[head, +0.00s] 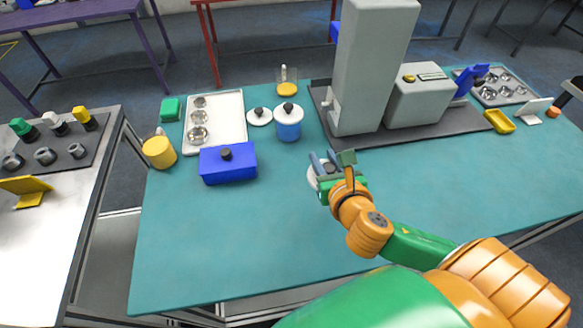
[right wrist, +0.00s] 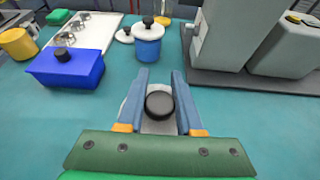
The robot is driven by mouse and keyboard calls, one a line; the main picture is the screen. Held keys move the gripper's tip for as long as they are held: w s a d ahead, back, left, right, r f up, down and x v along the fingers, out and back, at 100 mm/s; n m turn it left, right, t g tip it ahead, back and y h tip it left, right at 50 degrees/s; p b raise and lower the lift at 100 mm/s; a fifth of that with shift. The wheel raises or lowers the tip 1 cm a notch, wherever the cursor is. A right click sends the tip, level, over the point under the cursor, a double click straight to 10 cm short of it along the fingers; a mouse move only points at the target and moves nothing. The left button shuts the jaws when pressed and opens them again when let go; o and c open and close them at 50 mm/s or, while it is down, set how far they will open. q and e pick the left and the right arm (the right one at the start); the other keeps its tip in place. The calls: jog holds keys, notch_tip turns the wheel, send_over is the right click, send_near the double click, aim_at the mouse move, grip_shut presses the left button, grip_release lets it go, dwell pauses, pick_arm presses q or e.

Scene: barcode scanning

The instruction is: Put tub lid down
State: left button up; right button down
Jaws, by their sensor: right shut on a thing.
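My right gripper (head: 335,163) is shut on the black knob of a round white lid (head: 313,176), over the teal table (head: 230,240) in front of the grey machine. In the right wrist view the black knob (right wrist: 160,103) sits between the two blue-grey fingers, and the fingers hide much of the lid. I cannot tell whether the lid touches the table. A blue tub (head: 288,129) with a black knob on top stands beyond the gripper. Another white lid (head: 260,119) with a black knob lies left of that tub. My left gripper is out of view.
A blue box (head: 229,168) with a black knob and a yellow tub (head: 159,155) stand to the left. Behind are a white tray (head: 229,107) with metal cups and a green block (head: 171,109). A grey machine (head: 368,75) stands behind right. The table's front left is clear.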

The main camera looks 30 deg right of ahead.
jog(key=w+f+b, duration=0.2)
jog(key=shift+w+d+f, duration=0.2)
jog(key=shift+d+f, duration=0.1)
jog(key=shift+f, duration=0.1)
send_over(300, 165)
notch_tip(300, 165, down, 6)
jog(key=shift+r, duration=0.15)
notch_tip(300, 165, down, 3)
jog(key=shift+d+f+b, duration=0.15)
jog(key=shift+f+b, duration=0.05)
jog(key=shift+b, duration=0.2)
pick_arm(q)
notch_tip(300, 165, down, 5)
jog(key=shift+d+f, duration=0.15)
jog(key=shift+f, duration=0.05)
pick_arm(e)
jog(key=shift+w, duration=0.1)
jog(key=c, duration=0.6)
grip_release()
jog(key=shift+o, duration=0.2)
